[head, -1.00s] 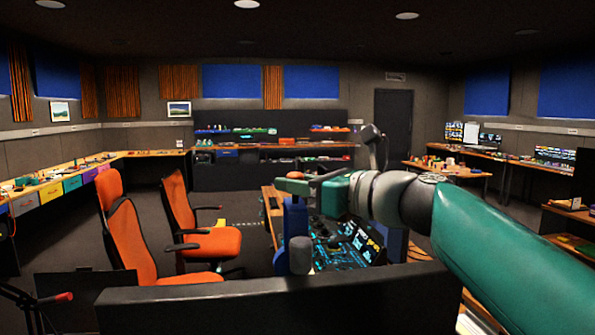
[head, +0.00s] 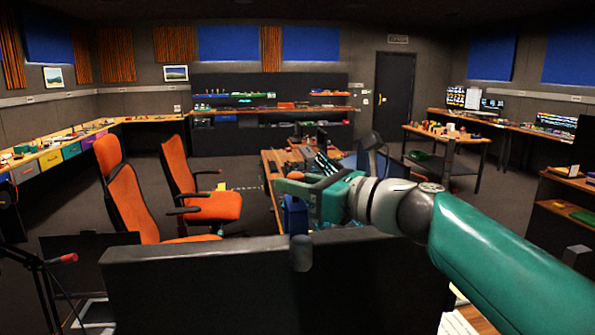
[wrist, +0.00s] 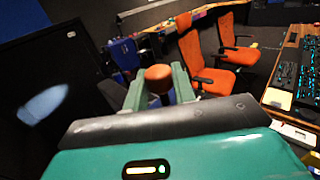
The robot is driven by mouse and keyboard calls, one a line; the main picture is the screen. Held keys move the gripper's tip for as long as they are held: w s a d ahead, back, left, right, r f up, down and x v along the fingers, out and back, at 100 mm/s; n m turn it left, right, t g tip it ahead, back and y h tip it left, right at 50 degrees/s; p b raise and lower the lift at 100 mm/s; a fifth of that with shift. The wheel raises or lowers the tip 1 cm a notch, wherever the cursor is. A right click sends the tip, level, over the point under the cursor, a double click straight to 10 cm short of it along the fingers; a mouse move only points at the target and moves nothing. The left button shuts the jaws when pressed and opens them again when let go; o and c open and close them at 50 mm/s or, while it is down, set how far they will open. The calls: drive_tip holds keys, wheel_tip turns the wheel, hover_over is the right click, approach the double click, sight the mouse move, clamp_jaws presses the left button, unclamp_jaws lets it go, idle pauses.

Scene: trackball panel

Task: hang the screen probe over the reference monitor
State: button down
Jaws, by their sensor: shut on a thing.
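My gripper (head: 290,188) is shut on the screen probe, a blue body (head: 295,214) with a grey cylinder (head: 301,253) at its lower end. In the wrist view a round orange-brown knob (wrist: 158,74) sits between the green fingers. A wide dark panel (head: 210,290), seemingly the back of the reference monitor, stands in front of me in the head view. The grey cylinder overlaps its top edge and shows on my side of it. Whether probe and panel touch, I cannot tell. A large black surface (wrist: 50,75) at left in the wrist view may be the same monitor.
Two orange chairs (head: 203,195) stand left of the desk (head: 285,162). A console with lit keys (wrist: 290,80) lies on the desk at right in the wrist view. A thin black stand (head: 42,270) is at lower left. Open floor lies beyond the chairs.

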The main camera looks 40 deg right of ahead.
sight(298, 217)
drive_tip(key=shift+f, duration=3.15)
drive_tip(key=c, duration=1.1)
unclamp_jaws()
drive_tip(key=shift+o, duration=0.2)
drive_tip(key=s+d, duration=0.2)
drive_tip(key=s, duration=1.1)
drive_tip(key=shift+s+d, duration=0.25)
drive_tip(key=shift+d, duration=0.05)
drive_tip(key=shift+s, duration=0.1)
